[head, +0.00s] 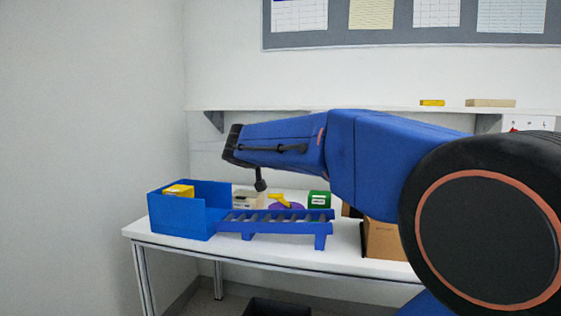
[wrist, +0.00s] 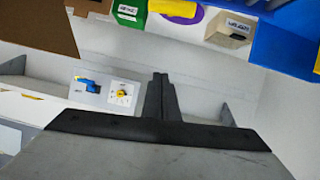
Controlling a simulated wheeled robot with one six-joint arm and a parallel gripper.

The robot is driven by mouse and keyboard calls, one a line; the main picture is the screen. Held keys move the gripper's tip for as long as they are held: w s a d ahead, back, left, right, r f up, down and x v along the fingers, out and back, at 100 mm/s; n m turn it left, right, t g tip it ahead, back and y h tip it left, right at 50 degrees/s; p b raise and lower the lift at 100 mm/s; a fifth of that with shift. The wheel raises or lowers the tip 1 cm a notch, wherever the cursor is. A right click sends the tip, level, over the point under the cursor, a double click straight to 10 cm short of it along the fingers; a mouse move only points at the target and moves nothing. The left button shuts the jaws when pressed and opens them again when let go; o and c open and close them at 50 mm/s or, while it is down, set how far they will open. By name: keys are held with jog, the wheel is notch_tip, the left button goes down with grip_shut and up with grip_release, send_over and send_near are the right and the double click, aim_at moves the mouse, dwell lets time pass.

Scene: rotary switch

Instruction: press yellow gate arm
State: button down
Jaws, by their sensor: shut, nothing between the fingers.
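The yellow gate arm (head: 281,200) lies over a purple round base on the white table, behind the blue roller rack in the head view. At the top edge of the wrist view, a yellow bar (wrist: 173,8) shows by the purple base and is partly cut off. My gripper (head: 260,186) hangs above the table, up and to the left of the yellow gate arm in the head view, apart from it. In the wrist view its black fingers (wrist: 160,80) are closed together and hold nothing.
A blue bin (head: 182,222) with a yellow item inside stands at left, joined by the blue roller rack (head: 275,217). A pale labelled box (head: 246,200) and a green box (head: 319,199) flank the purple base. A cardboard box (head: 385,241) stands right.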

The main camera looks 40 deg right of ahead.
jog(key=shift+s+a+f, duration=0.2)
jog(key=shift+s+a, duration=0.05)
jog(key=shift+d, duration=0.1)
jog(key=shift+w+d+f, duration=0.1)
jog(key=shift+w+d, duration=0.4)
jog(key=shift+d, duration=0.05)
